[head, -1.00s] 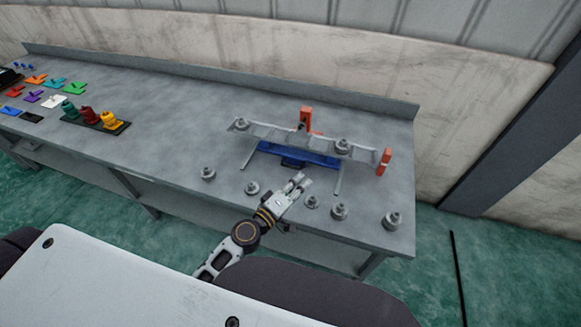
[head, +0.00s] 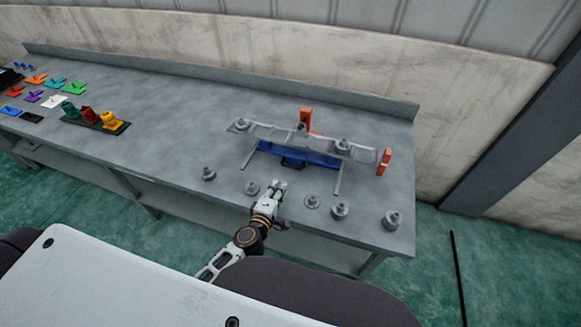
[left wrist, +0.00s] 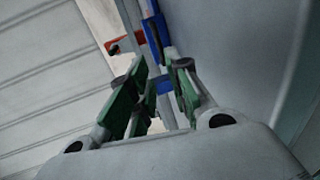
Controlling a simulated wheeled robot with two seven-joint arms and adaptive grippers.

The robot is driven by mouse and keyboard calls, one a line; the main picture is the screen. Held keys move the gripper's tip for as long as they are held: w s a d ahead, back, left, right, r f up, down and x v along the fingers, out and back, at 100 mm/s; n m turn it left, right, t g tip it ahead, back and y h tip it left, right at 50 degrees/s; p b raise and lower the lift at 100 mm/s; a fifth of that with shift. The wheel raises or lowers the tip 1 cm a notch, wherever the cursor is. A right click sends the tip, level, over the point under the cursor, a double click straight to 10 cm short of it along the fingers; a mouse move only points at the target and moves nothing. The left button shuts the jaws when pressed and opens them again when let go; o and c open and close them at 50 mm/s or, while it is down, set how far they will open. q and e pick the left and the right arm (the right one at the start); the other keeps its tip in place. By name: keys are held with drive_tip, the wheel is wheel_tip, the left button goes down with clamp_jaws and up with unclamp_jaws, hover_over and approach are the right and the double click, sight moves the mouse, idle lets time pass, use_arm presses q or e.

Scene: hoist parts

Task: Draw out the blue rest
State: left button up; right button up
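The blue rest (head: 318,157) lies on the bench under a long grey rail, which hides part of it. A dark handle-like piece (head: 292,162) shows at its front. In the left wrist view a blue part (left wrist: 155,38) shows beyond the fingertips. My left gripper (head: 279,187) is near the bench's front edge, in front of the blue rest and apart from it. In the left wrist view its green-padded fingers (left wrist: 160,72) stand apart with nothing held between them. My right gripper is not in view.
The grey rail (head: 270,132) carries round weights and stands by orange posts (head: 385,160). Several grey weights (head: 340,210) stand along the front edge on both sides of my left gripper. Coloured plates (head: 75,88) and a rack of coloured weights (head: 112,126) are at the left. Mid-bench is clear.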

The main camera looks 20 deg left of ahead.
sight(291, 167)
use_arm(q)
drive_tip(key=shift+w, duration=0.15)
drive_tip(key=shift+b+x, duration=0.3)
drive_tip(key=shift+x, duration=6.4)
drive_tip(key=shift+c, duration=0.2)
clamp_jaws()
